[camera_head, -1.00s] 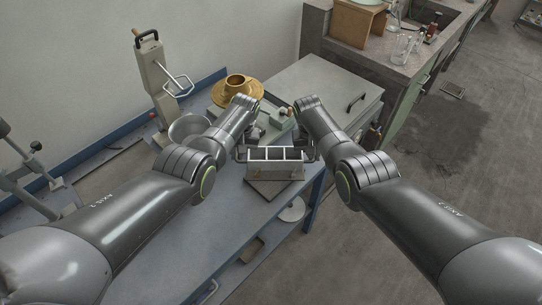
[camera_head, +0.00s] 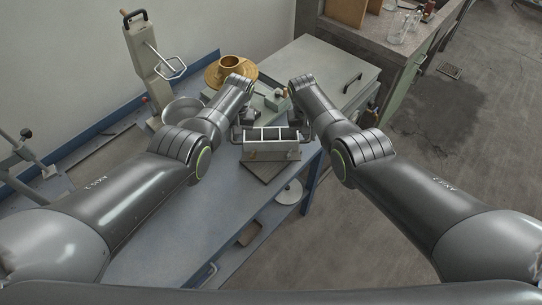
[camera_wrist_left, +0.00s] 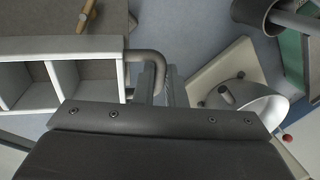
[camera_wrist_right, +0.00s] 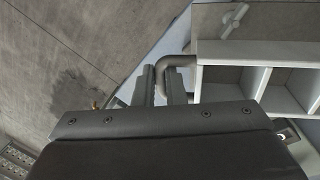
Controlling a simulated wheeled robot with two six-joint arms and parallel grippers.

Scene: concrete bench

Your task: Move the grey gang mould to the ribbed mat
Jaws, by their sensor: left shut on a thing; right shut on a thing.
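The grey gang mould (camera_head: 270,154), a three-compartment metal trough with a bent handle at each end, sits between my grippers in the head view. My left gripper (camera_head: 243,134) is shut on its left handle (camera_wrist_left: 147,58). My right gripper (camera_head: 301,133) is shut on its right handle (camera_wrist_right: 174,63). The mould looks level and empty. I cannot make out ribs, nor whether the mould touches the slab.
A metal bowl (camera_head: 182,110) and a tall lever press (camera_head: 150,52) are at left. The blue-grey bench (camera_head: 175,235) is clear in front. Its right edge is close.

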